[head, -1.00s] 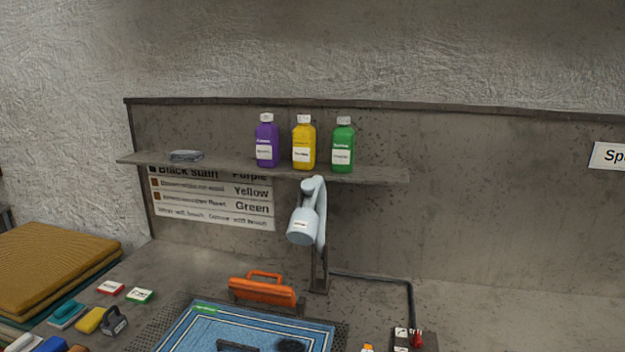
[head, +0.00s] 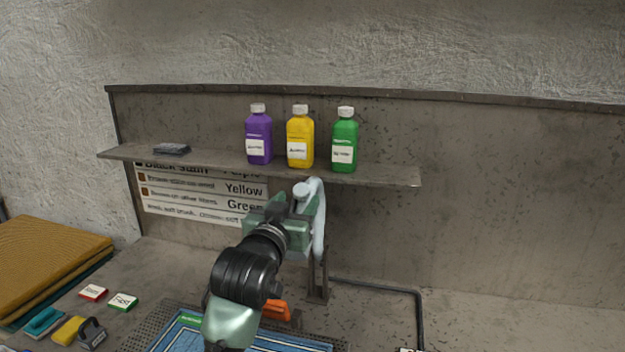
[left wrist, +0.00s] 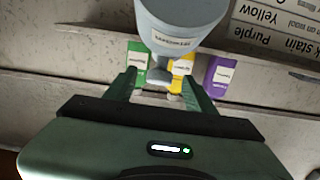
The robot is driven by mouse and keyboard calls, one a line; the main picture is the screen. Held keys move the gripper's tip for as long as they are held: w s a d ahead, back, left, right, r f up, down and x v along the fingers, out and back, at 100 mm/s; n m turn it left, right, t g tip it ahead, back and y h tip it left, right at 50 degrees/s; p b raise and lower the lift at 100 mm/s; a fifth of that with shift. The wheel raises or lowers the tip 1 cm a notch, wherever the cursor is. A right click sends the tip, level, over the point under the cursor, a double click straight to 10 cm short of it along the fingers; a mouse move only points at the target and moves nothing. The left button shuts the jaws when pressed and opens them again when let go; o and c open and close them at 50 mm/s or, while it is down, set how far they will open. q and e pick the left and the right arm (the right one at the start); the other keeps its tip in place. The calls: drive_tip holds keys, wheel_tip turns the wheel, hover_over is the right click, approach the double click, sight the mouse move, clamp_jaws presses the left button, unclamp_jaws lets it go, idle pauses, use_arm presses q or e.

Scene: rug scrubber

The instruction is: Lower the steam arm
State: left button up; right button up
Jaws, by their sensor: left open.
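The steam arm (head: 319,225) is a pale blue-grey jointed arm on a dark post below the shelf, in a raised position. My left gripper (head: 290,200) is at its upper part and hides its cup-shaped head in the head view. In the left wrist view the steam head (left wrist: 180,18) hangs at the top, and a narrower pale part shows between the spread fingers of my left gripper (left wrist: 160,78). The gripper is open; I cannot tell whether a finger touches the arm. My right gripper is not in view.
A shelf (head: 385,177) above holds a purple bottle (head: 259,135), a yellow bottle (head: 300,138) and a green bottle (head: 344,140). The blue rug (head: 290,343) and an orange-handled tool (head: 277,309) lie below, partly hidden by my arm. Brushes and sponges lie at left.

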sight(301, 190)
use_arm(q)
drive_tip(key=shift+w+d+r+p, duration=0.1)
drive_tip(key=shift+w+r+p, duration=0.05)
drive_tip(key=shift+w, duration=0.35)
drive_tip(key=shift+w+d+r+p, duration=0.1)
drive_tip(key=shift+w+p, duration=0.05)
drive_tip(key=shift+w, duration=0.3)
drive_tip(key=shift+w+d+r+p, duration=0.1)
drive_tip(key=shift+w+r+p, duration=0.1)
drive_tip(key=shift+w+p, duration=0.3)
drive_tip(key=shift+w+d+r+p, duration=0.1)
drive_tip(key=shift+w+r+p, duration=0.15)
drive_tip(key=shift+w, duration=0.35)
drive_tip(key=shift+w+d+f, duration=0.15)
drive_tip(key=shift+w, duration=0.45)
drive_tip(key=shift+w+d+f, duration=0.15)
drive_tip(key=shift+w, duration=0.45)
drive_tip(key=shift+w+f+p, duration=0.1)
drive_tip(key=shift+w+p, duration=0.2)
clamp_jaws()
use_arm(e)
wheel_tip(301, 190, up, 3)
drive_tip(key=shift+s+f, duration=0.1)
